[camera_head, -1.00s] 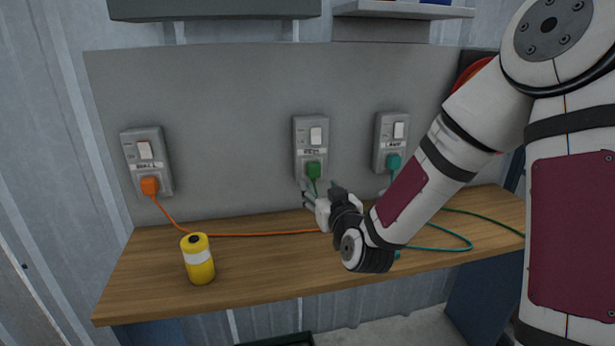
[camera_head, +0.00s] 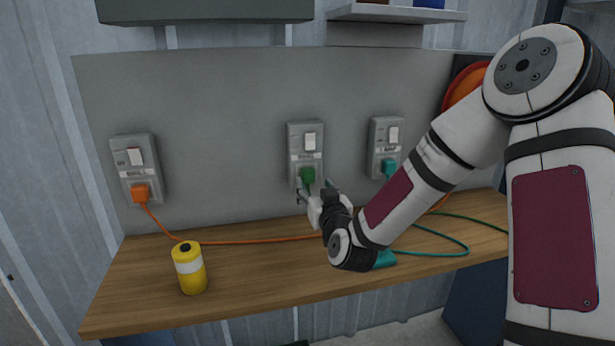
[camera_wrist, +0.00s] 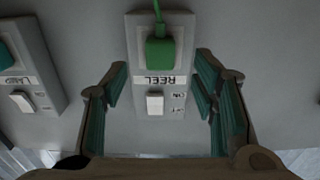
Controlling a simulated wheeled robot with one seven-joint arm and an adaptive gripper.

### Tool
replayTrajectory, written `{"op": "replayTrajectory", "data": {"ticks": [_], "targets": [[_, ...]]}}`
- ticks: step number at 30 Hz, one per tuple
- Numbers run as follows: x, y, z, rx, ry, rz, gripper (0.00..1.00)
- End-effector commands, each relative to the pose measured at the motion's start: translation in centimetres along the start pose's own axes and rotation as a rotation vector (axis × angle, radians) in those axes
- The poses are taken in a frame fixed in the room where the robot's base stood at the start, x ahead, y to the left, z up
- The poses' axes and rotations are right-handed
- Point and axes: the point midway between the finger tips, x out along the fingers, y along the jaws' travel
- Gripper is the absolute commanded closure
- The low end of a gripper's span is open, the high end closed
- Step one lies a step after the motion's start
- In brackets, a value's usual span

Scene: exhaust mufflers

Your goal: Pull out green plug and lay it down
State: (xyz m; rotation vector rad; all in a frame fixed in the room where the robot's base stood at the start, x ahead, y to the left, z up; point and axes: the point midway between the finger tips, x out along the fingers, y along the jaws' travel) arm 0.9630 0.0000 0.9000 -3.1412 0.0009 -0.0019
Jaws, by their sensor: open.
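The green plug (camera_head: 308,175) sits in the lower part of the middle grey socket box (camera_head: 305,145), which hangs on the grey back panel. In the wrist view the plug (camera_wrist: 160,52) appears upside down, its green cord running up and out of frame. The box there has a "REEL" label and a white switch. My gripper (camera_head: 316,194) is open and empty just in front of and below the plug. In the wrist view its two fingers (camera_wrist: 162,77) stand apart to either side of the box; neither visibly touches the plug.
An orange plug (camera_head: 140,193) is in the left socket, a teal plug (camera_head: 389,169) in the right. Orange, teal and green cords lie on the wooden bench (camera_head: 240,275). A yellow canister (camera_head: 189,268) stands at left; a teal object (camera_head: 385,259) lies partly behind my arm.

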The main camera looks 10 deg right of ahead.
Motion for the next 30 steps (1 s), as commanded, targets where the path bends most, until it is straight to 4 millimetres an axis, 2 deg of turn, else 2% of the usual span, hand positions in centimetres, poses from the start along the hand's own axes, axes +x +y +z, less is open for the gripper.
{"op": "replayTrajectory", "data": {"ticks": [6, 12, 18, 30], "targets": [[3.0, 0.0, 0.1, -0.002, 0.002, 0.000, 0.47], [4.9, 0.0, 0.1, -0.001, 0.000, 0.000, 0.47], [5.6, -0.1, 0.1, 0.000, -0.001, -0.001, 0.47], [5.6, 0.0, 0.0, 0.000, -0.001, -0.001, 0.47]]}}
